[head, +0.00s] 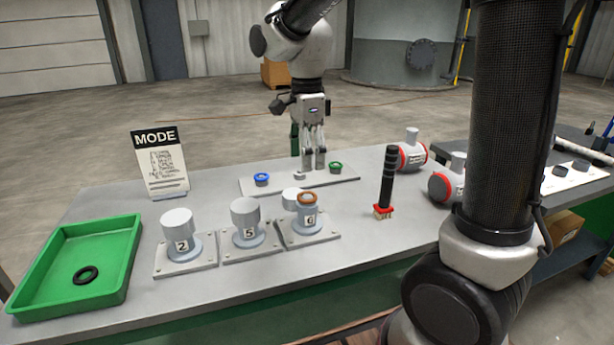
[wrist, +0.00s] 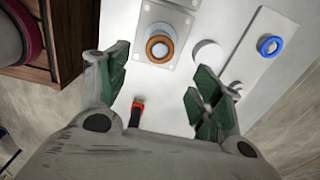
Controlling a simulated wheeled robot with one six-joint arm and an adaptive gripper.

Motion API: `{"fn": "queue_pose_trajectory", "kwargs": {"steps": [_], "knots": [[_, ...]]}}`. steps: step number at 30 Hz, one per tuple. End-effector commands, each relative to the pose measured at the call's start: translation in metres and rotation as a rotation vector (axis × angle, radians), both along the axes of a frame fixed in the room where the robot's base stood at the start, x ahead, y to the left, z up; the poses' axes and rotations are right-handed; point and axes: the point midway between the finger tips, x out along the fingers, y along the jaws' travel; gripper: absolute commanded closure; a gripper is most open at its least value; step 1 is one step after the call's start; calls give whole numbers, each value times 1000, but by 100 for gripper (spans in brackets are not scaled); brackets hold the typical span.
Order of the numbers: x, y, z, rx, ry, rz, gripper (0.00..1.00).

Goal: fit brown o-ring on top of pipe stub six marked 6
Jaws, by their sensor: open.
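The brown o-ring (head: 308,198) lies on the top end of the pipe stub marked 6 (head: 308,221). In the wrist view the brown o-ring (wrist: 160,47) shows from above, around the stub's top; I cannot tell how fully it is seated. My gripper (head: 314,166) points down above the table, behind stub six in the head view. Its fingers (wrist: 158,82) are apart with nothing between them, and the o-ring lies beyond the fingertips.
Capped stubs 2 (head: 180,233) and 5 (head: 247,222) stand left. A loose white cap (wrist: 208,54) is beside stub six. A plate holds blue (head: 262,178) and green (head: 335,167) rings. A brush (head: 385,185) stands right. A green tray (head: 120,262) holds a black ring (head: 86,275).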

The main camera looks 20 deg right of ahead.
Motion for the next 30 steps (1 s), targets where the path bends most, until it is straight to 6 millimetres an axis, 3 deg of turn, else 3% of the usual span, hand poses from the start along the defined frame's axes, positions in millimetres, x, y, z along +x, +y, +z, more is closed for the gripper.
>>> {"fn": "queue_pose_trajectory", "kwargs": {"steps": [4,11,14,17,22,27,30], "knots": [[1,0,22,1,-2,0,35],[-1,-1,31,0,-1,5,35],[-9,-12,37,8,-20,72,35],[-30,-37,48,16,-67,245,35],[-91,-92,62,-25,-193,717,35],[-150,-129,56,-140,-279,1170,35],[-173,-141,50,-210,-300,1361,35]]}}
